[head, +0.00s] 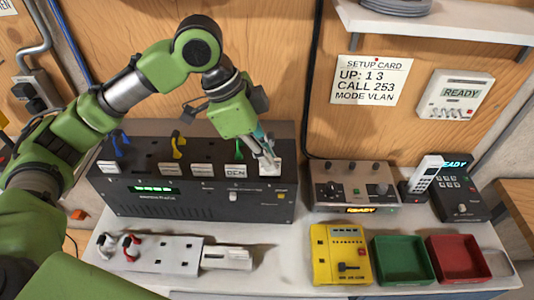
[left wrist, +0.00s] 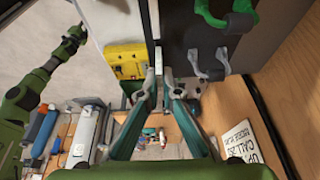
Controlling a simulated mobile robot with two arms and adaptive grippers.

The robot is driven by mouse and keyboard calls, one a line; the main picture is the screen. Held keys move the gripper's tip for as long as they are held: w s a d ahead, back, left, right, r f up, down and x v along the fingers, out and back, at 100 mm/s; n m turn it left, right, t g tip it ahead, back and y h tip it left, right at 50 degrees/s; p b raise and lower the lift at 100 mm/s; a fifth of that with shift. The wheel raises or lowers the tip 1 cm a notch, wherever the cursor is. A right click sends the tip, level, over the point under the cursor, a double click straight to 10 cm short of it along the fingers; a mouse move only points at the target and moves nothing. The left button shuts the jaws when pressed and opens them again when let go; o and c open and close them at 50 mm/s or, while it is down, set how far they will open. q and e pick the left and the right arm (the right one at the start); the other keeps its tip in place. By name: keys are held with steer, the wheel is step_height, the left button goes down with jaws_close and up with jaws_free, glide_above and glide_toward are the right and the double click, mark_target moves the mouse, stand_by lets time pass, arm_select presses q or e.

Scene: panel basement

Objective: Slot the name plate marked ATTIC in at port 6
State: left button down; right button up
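The black panel unit (head: 200,205) stands on the bench with a row of white name plates along its upper front edge. One plate (head: 236,171) reads DEN; the lettering on the others is too small to read. My left gripper (head: 268,155) is over the right end of the row, its fingers close together on a white plate (head: 277,169), whose marking I cannot read. In the left wrist view the fingertips (left wrist: 160,82) nearly meet around a thin pale edge. What looks like my right gripper (left wrist: 75,36) is small at the upper left there.
Blue, yellow and green cable loops (head: 179,144) rise behind the plates. A grey box (head: 352,186), a handset (head: 425,178), a yellow box (head: 340,255), a green tray (head: 402,283) and a red tray (head: 460,280) stand right. A white socket strip (head: 150,254) lies in front.

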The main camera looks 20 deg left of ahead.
arm_select(q)
steer(key=shift+p, duration=0.3)
stand_by(0.6)
steer(key=shift+f, duration=0.15)
stand_by(0.5)
steer(key=shift+f+p, duration=0.3)
steer(key=shift+p, duration=0.15)
stand_by(0.4)
steer(key=shift+f+p, duration=0.15)
steer(key=shift+p, duration=0.2)
stand_by(0.4)
steer(key=shift+f+p, duration=0.35)
steer(key=shift+p, duration=0.05)
stand_by(1.1)
steer(key=shift+f+p, duration=0.2)
steer(key=shift+p, duration=0.2)
stand_by(0.4)
steer(key=c, duration=2.2)
jaws_free()
